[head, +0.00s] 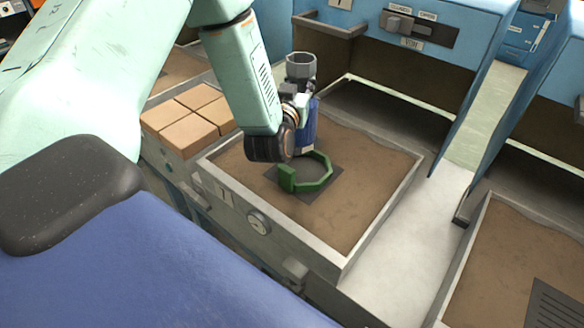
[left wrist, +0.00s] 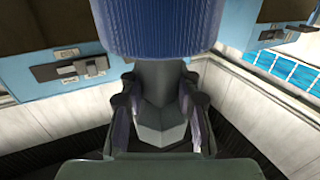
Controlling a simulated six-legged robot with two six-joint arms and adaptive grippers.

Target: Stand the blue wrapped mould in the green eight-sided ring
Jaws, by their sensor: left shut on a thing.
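The blue wrapped mould (head: 311,128) stands about upright in my left gripper (head: 300,107), with a grey many-sided cup (head: 300,68) at its top. The gripper is shut on it. In the left wrist view the mould's ribbed blue side (left wrist: 155,28) fills the top, beyond my gripper (left wrist: 160,100). The green eight-sided ring (head: 322,184) lies on a dark plate (head: 327,195) in a sand-filled tray (head: 375,215). The mould is at the ring's far side; whether its lower end is above the ring I cannot tell. My wrist hides part of the ring's back left. My right gripper is not in view.
Tan blocks (head: 187,133) stand left of the tray. A gauge (head: 258,222) sits on its front wall. Blue cabinets (head: 440,60) with a handle rail (head: 330,27) rise behind. Another sand tray (head: 515,250) lies at right. The sand around the plate is clear.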

